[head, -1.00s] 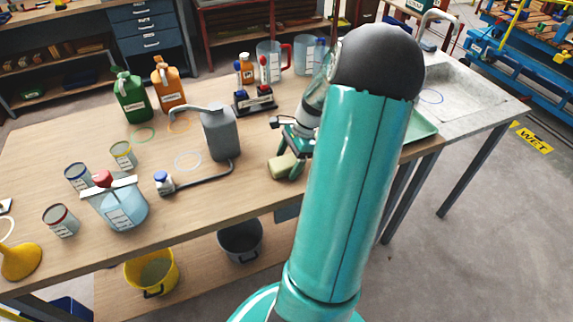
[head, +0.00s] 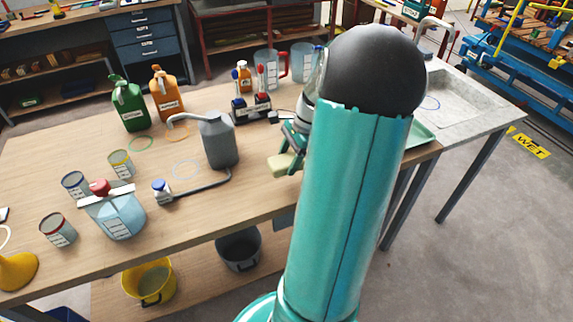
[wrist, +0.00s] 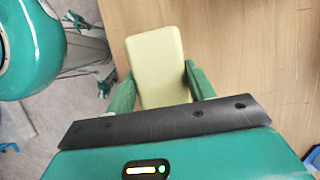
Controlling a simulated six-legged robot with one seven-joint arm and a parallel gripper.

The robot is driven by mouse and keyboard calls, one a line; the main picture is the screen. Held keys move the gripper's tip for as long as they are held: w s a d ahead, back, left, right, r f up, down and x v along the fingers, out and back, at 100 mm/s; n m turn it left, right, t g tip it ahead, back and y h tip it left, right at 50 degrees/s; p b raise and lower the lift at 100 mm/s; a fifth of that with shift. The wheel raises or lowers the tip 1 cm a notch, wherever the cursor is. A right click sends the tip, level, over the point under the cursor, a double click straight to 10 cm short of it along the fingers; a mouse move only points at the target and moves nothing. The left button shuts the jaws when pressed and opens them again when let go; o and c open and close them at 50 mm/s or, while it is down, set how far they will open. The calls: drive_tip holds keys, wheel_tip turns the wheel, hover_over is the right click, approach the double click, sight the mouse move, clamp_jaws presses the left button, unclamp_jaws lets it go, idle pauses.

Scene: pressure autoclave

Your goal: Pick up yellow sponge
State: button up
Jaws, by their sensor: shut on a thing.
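The yellow sponge (wrist: 156,62) is a pale yellow block between the two green fingers of my gripper (wrist: 160,90) in the wrist view. The fingers are shut on its sides, and its far end sticks out past them. My arm hides much of the gripper there. I cannot tell exactly how far above the table the sponge is.
A grey can (head: 218,140) stands left of the sponge, with a small white bottle (head: 161,190) near it. A dark rack (head: 250,108) is behind. A green tray (head: 422,133) lies right of my arm, before the sink (head: 455,95). A grey bucket (head: 238,248) is below.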

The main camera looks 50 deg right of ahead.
drive_tip(key=s+a+r, duration=0.6)
drive_tip(key=s+r, duration=0.2)
drive_tip(key=s, duration=0.2)
drive_tip(key=shift+s+a+r, duration=0.2)
drive_tip(key=shift+s+a, duration=0.15)
drive_tip(key=shift+s, duration=0.05)
drive_tip(key=o, duration=0.3)
drive_tip(key=shift+d, duration=0.1)
drive_tip(key=shift+c, duration=0.9)
